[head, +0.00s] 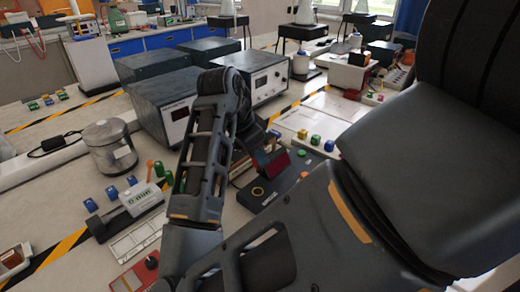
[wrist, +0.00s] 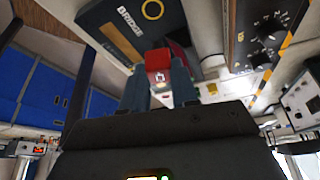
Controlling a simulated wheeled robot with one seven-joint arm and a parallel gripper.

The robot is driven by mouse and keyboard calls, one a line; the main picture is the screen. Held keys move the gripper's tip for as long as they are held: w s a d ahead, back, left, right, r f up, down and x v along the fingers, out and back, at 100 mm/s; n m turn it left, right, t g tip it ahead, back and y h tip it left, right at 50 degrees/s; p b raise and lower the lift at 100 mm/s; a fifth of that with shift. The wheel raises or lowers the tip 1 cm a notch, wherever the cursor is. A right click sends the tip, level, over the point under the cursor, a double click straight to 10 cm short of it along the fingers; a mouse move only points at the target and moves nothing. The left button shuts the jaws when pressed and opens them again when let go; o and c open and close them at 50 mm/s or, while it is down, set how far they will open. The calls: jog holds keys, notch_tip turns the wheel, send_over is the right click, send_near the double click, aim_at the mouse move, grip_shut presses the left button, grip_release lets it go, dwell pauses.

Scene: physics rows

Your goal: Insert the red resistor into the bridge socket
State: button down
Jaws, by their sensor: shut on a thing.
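The red resistor (wrist: 158,60) is a small red block with a pale mark on it. My gripper (wrist: 159,72) is shut on it, one finger on each side in the wrist view. The dark bridge box (wrist: 113,40) lies beyond the fingers, with a "BRIDGE" label and a gold-ringed socket (wrist: 152,10). The resistor appears apart from the ring. In the head view the bridge box (head: 270,203) shows its gold ring left of centre and a dark red panel (head: 278,165) at its back. My arm hides the gripper there, and I cannot make out the resistor.
A metal pot (head: 110,148), a small meter (head: 140,200) and several blue blocks stand on the bench to the left. Large grey instrument boxes (head: 165,106) stand behind.

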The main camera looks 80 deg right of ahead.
jog(key=shift+w+a+f, duration=0.15)
jog(key=shift+w+a, duration=0.05)
jog(key=shift+a, duration=0.1)
jog(key=shift+f+b, duration=2.6)
jog(key=shift+f, duration=0.45)
jog(key=shift+f+b, duration=1.2)
jog(key=shift+b, duration=0.1)
jog(key=shift+c, duration=1.9)
grip_release()
jog(key=shift+r, duration=0.25)
jog(key=shift+r+p, duration=2.6)
jog(key=shift+r, duration=0.45)
